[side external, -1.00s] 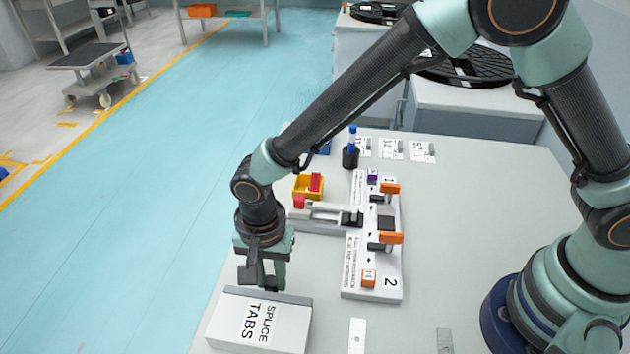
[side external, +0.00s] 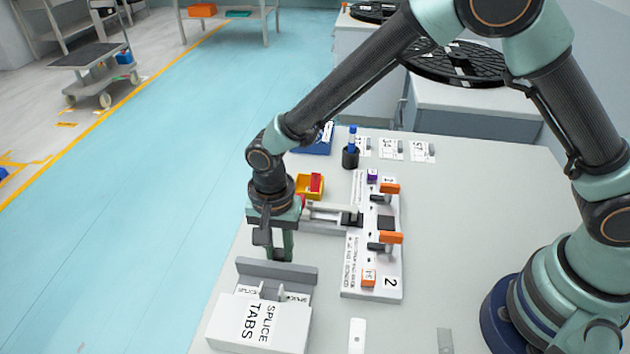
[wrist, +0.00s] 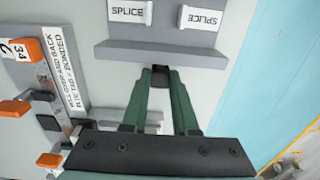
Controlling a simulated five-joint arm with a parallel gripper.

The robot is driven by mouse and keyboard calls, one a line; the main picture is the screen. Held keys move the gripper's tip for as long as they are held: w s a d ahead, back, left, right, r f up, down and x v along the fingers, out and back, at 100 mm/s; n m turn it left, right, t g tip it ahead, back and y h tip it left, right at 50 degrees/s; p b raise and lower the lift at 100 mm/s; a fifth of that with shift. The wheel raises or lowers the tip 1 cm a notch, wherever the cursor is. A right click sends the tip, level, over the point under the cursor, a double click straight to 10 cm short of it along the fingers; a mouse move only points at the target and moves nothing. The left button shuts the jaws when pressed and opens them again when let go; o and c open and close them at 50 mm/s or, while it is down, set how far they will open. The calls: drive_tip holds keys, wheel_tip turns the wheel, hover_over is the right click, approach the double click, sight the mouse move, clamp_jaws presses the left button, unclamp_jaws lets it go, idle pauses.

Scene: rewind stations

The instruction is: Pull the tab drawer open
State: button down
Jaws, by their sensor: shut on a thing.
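The tab drawer is pulled out of its white box (side external: 258,325), labelled SPLICE TABS. My gripper (side external: 272,255) is at the outer side of the front. In the wrist view, my gripper (wrist: 161,72) is shut on the small dark handle (wrist: 158,71) at the middle of the front. The fingers partly hide the handle.
The splice board (side external: 362,285) with orange clamps lies right of the drawer. A yellow bin (side external: 301,188) with red pieces and a dark holder with a blue pen (side external: 350,156) stand behind. The table's left edge is close to the box.

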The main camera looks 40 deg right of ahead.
drive_tip(key=c, duration=0.7)
unclamp_jaws()
drive_tip(key=shift+r, duration=0.1)
wheel_tip(320, 180, up, 12)
drive_tip(key=s+d+r+n+t, duration=0.1)
drive_tip(key=d+r+n, duration=0.1)
drive_tip(key=d+r, duration=0.4)
drive_tip(key=d+r+n+t, duration=0.2)
drive_tip(key=d+r, duration=0.1)
drive_tip(key=d, duration=0.6)
drive_tip(key=s+d+n+t, duration=0.1)
drive_tip(key=s+d, duration=0.1)
drive_tip(key=d, duration=0.1)
drive_tip(key=s+d+r+n, duration=0.1)
drive_tip(key=s+d+n, duration=0.1)
drive_tip(key=d, duration=0.2)
drive_tip(key=s+d+r+n+t, duration=0.1)
drive_tip(key=s+d+n, duration=0.1)
drive_tip(key=s+d, duration=0.1)
drive_tip(key=shift+d+t, duration=0.3)
drive_tip(key=shift+d, duration=0.1)
